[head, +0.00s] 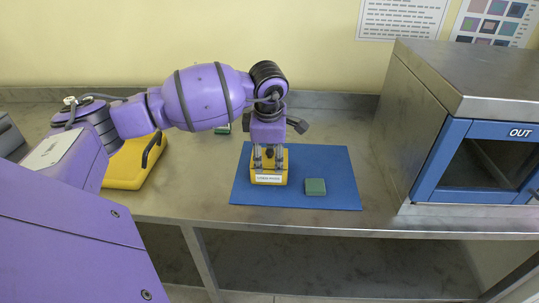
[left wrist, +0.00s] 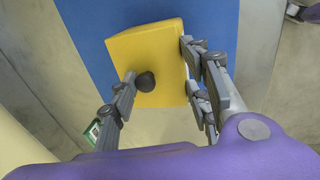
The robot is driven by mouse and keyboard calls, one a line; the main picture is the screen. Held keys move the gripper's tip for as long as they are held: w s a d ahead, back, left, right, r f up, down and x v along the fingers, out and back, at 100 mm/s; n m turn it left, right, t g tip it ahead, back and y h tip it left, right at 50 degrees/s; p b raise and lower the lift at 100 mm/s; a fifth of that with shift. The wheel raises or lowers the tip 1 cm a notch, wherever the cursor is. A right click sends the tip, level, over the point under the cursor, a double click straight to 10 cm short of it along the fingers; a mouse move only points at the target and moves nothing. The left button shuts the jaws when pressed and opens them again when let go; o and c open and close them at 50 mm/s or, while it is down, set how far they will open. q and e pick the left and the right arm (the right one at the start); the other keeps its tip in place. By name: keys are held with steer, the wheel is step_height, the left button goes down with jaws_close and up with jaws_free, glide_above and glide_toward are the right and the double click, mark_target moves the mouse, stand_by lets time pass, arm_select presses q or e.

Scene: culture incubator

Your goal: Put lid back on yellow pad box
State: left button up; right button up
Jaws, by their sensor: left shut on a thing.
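The yellow pad box (head: 269,180), with a white label on its front, stands on a blue mat (head: 334,163). My left gripper (head: 269,163) points straight down over it, with its fingers on either side of a dark knob. In the left wrist view, my left gripper (left wrist: 160,72) has one finger at the black knob (left wrist: 146,82) and the other at the right edge of the yellow lid (left wrist: 145,48). It is shut on the lid. The fingers partly hide the box, and I cannot tell whether the lid rests on it or hangs just above. My right gripper is not in view.
A green pad (head: 315,187) lies on the mat to the right of the box. A yellow case with a black handle (head: 132,163) lies at the left, partly behind my arm. The incubator (head: 425,115) with a blue-framed door stands at the right.

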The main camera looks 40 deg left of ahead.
arm_select(q)
steer(key=shift+s+f, duration=0.1)
steer(key=shift+f, duration=0.15)
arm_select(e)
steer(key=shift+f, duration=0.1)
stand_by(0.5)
arm_select(q)
steer(key=o, duration=0.9)
steer(key=shift+o, duration=0.8)
steer(key=o, duration=0.4)
steer(key=shift+r, duration=0.1)
steer(key=shift+w+a+p+v, duration=0.2)
steer(key=shift+p+v, duration=0.25)
steer(key=shift+v, duration=0.7)
steer(key=shift+w+a+p+v, duration=0.1)
steer(key=shift+w+p+v, duration=0.25)
steer(key=shift+v, duration=0.8)
steer(key=shift+w+a+p+v, duration=0.1)
steer(key=shift+p+v, duration=0.45)
steer(key=shift+v, duration=0.6)
steer(key=shift+r, duration=0.2)
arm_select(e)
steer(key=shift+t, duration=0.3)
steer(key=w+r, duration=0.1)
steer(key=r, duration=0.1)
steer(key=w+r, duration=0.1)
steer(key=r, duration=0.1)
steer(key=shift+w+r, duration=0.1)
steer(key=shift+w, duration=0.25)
